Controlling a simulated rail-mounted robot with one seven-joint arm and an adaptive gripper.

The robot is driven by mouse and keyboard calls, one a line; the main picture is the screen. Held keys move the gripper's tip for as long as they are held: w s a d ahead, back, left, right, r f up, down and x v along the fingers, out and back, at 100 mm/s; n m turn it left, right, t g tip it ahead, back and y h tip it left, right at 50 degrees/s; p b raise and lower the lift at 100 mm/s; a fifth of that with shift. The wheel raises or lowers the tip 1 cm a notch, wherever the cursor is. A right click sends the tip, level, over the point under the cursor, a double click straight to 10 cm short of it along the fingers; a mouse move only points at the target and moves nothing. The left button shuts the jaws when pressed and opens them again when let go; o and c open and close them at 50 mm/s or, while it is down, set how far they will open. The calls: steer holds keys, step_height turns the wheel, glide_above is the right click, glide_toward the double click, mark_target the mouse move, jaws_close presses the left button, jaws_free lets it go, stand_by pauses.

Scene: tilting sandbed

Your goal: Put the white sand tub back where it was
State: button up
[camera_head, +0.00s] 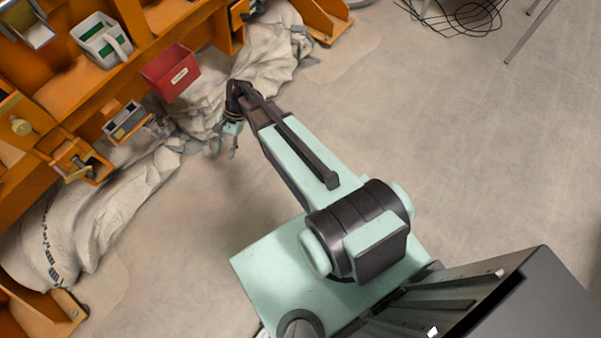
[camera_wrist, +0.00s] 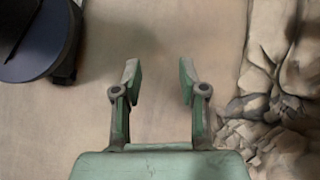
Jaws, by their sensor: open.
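The white sand tub (camera_head: 101,41), with green patches and a handle, sits on the orange rig at the upper left of the head view. My gripper (camera_head: 225,147) is low and to the right of it, well apart, beside the crumpled pale sacks. In the wrist view my gripper (camera_wrist: 160,80) is open, with nothing between its fingers and bare floor beyond. The tub does not show in the wrist view.
A red bin (camera_head: 171,73) with a white label stands on the rig's edge, between the tub and my gripper. A small grey box (camera_head: 126,122) is below it. Pale sacks (camera_head: 120,195) line the rig's foot. Open floor (camera_head: 440,150) lies to the right.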

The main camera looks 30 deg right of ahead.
steer(key=s+d+f+n+g+h, duration=0.1)
steer(key=s+d+f+n+h, duration=0.1)
steer(key=s, duration=0.9)
steer(key=s+d+f+n+g+h, duration=0.1)
steer(key=s+d+f+n, duration=0.3)
steer(key=s, duration=0.7)
steer(key=s+d+f+n+g+h, duration=0.1)
steer(key=s+d+f+n+h, duration=0.2)
steer(key=s+f, duration=0.3)
steer(key=s+n+h, duration=0.1)
steer(key=s, duration=0.4)
steer(key=shift+s+d+f+n, duration=0.15)
steer(key=shift+s+n, duration=0.2)
steer(key=shift+n, duration=0.05)
